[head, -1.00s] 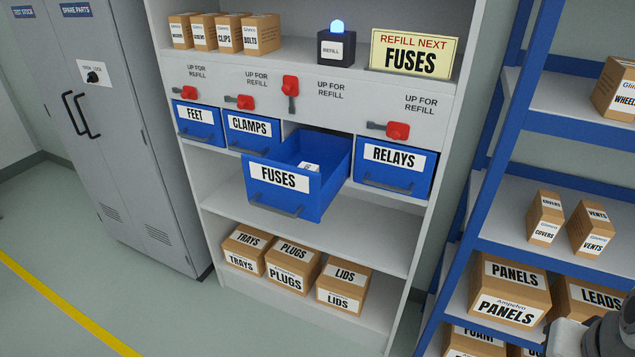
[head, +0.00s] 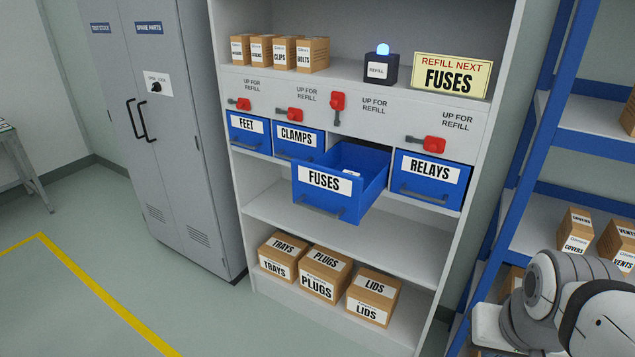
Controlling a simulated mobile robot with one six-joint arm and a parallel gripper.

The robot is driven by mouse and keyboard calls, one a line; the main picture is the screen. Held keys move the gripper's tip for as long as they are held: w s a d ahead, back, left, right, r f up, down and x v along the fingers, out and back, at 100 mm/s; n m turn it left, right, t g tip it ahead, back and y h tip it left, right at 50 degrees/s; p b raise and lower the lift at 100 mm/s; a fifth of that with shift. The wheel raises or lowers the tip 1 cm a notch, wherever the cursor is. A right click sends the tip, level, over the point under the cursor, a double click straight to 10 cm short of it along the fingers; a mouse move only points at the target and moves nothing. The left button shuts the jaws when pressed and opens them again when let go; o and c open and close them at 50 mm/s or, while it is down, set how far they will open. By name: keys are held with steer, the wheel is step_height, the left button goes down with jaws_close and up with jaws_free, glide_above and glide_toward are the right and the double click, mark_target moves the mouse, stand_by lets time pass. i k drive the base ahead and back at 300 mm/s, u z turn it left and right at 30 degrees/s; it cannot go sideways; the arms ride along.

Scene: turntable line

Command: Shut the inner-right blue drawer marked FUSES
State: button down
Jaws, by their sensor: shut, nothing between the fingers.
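The blue FUSES drawer (head: 325,190) is pulled well out of its slot in the white cabinet, third from the left in the row. Its front has a white label and a dark bar handle (head: 322,206). Something small and white lies inside. The red lever (head: 337,104) above it stands upright, while the levers over the other drawers lie sideways. The FEET (head: 248,131), CLAMPS (head: 298,143) and RELAYS (head: 428,178) drawers are shut. Part of my arm shows at the lower right; my gripper is not in view.
A sign (head: 450,76) reads "REFILL NEXT FUSES" beside a blue-lit beacon (head: 382,64). Cardboard boxes stand on the shelves above and below. A grey locker (head: 180,140) stands left and a blue-framed rack (head: 552,110) right. The floor ahead of the cabinet looks clear.

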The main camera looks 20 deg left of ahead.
mark_target(320, 185)
steer(key=u, duration=0.2)
steer(key=i, duration=1)
steer(key=u, duration=0.05)
